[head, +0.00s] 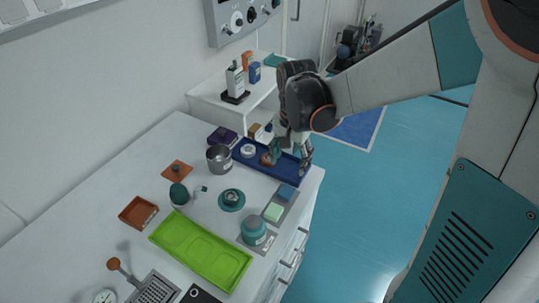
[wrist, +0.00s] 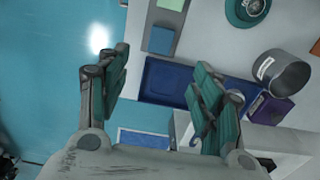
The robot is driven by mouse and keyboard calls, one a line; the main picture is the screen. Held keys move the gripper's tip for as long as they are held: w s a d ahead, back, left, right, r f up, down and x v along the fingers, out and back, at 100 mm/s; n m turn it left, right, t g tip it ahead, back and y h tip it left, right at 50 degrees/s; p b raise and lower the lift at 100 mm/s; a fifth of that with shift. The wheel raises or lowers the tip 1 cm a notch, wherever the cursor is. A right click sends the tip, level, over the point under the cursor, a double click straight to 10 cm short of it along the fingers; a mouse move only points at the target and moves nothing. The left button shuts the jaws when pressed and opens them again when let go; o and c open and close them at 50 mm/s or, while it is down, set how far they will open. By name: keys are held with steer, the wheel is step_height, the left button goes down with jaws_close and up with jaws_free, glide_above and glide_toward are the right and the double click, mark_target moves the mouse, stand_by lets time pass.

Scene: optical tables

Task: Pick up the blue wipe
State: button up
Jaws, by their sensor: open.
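The blue wipe (head: 286,192) is a small flat blue square on a grey holder (head: 283,205), beside a pale green square (head: 273,212), near the table's right edge. In the wrist view the blue wipe (wrist: 161,40) shows at the top, above the dark blue tray. My gripper (head: 290,157) is over the dark blue tray (head: 290,175), behind the wipe in the head view. In the wrist view my gripper (wrist: 160,85) has its fingers wide apart with nothing between them in its hold. The wipe is apart from both fingers.
A metal cup (head: 219,160) and a purple box (head: 221,137) stand left of the tray. A teal-lidded jar (head: 254,230) and a green tray (head: 200,250) are nearer the front. A white side table (head: 207,104) with bottles stands behind. Open floor lies to the right.

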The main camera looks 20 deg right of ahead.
steer(key=b, duration=0.3)
glide_above(287, 191)
step_height(287, 191, down, 9)
steer(key=shift+s+f, duration=0.1)
step_height(287, 191, down, 5)
steer(key=shift+r+b, duration=0.1)
steer(key=shift+b, duration=1.1)
steer(key=shift+c, duration=0.2)
steer(key=c, duration=0.8)
steer(key=shift+r, duration=0.1)
step_height(287, 191, up, 20)
steer(key=p, duration=0.6)
steer(key=shift+p, duration=0.4)
steer(key=shift+o, duration=0.2)
